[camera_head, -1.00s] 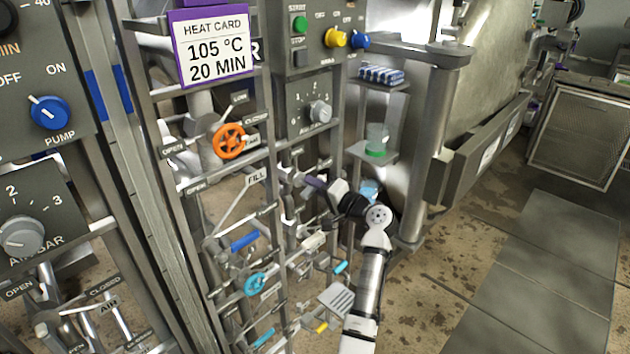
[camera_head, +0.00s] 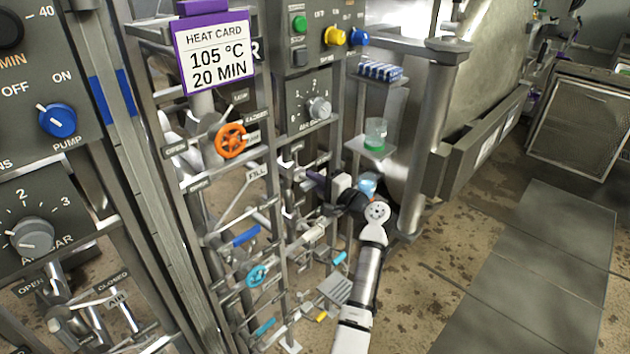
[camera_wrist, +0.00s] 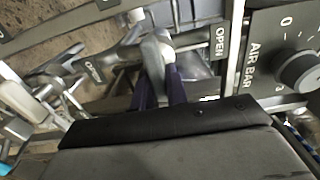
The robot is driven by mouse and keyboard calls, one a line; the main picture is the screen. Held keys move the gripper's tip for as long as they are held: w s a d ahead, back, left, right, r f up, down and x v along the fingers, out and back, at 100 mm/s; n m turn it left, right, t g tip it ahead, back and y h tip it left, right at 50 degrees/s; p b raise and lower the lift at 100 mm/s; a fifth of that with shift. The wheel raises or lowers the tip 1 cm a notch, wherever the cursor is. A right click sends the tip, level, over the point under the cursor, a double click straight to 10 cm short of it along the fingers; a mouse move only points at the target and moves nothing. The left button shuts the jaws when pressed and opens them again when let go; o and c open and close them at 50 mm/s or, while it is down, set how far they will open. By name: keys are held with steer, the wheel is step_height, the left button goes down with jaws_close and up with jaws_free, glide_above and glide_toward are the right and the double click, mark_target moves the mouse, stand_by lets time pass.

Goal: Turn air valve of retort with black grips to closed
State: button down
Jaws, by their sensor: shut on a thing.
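My gripper (camera_head: 312,180) reaches the pipe rack below the grey AIR BAR dial in the head view. In the wrist view, its two dark purple fingers (camera_wrist: 160,88) are shut on a grey metal valve lever (camera_wrist: 154,56). The AIR BAR dial (camera_wrist: 300,70) is at the right edge. The head view is too small and cluttered to show the held lever clearly. I cannot see black grips on this lever.
A shelf with a green-based beaker (camera_head: 376,134) is above my arm. A thick steel post (camera_head: 428,140) stands close right. The floor farther right is clear.

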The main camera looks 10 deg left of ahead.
steer(key=c, duration=1.4)
jaws_free()
steer(key=b+v, duration=0.4)
steer(key=v, duration=1)
steer(key=shift+a, duration=0.1)
